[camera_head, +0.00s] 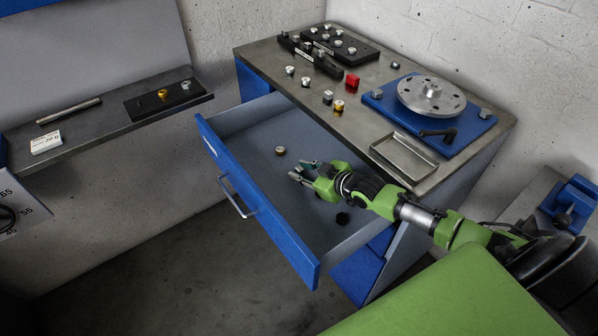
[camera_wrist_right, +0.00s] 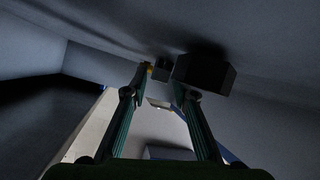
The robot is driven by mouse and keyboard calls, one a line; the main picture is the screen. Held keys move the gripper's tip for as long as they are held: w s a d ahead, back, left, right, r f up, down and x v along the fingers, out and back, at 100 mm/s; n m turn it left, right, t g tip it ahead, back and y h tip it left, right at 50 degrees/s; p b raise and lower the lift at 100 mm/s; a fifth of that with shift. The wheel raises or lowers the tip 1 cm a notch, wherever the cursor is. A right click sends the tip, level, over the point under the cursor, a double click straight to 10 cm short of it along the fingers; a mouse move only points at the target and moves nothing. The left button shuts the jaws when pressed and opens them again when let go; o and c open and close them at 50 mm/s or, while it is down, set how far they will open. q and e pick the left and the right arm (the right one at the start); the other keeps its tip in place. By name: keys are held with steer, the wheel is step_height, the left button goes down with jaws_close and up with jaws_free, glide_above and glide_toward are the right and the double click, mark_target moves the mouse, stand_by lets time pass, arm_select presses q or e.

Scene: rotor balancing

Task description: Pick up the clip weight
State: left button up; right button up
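A small round weight (camera_head: 280,150) with a brass-coloured side and a pale top lies on the drawer floor; I cannot tell for sure that it is the clip weight. My right gripper (camera_head: 302,171) reaches into the open drawer (camera_head: 258,158), in front of and to the right of that weight. Its fingers are apart, with no held object visible. In the right wrist view the fingers (camera_wrist_right: 162,78) stand apart; a small brass-coloured patch shows by the left fingertip, in dim light. My left gripper is not in view.
The bench top (camera_head: 300,103) above the drawer holds several small weights, a red block (camera_head: 352,81), an empty metal tray (camera_head: 404,156) and a blue rotor stand (camera_head: 462,134). The drawer's blue front (camera_head: 250,190) and side walls surround my gripper.

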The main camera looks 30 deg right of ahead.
steer(key=c, duration=0.7)
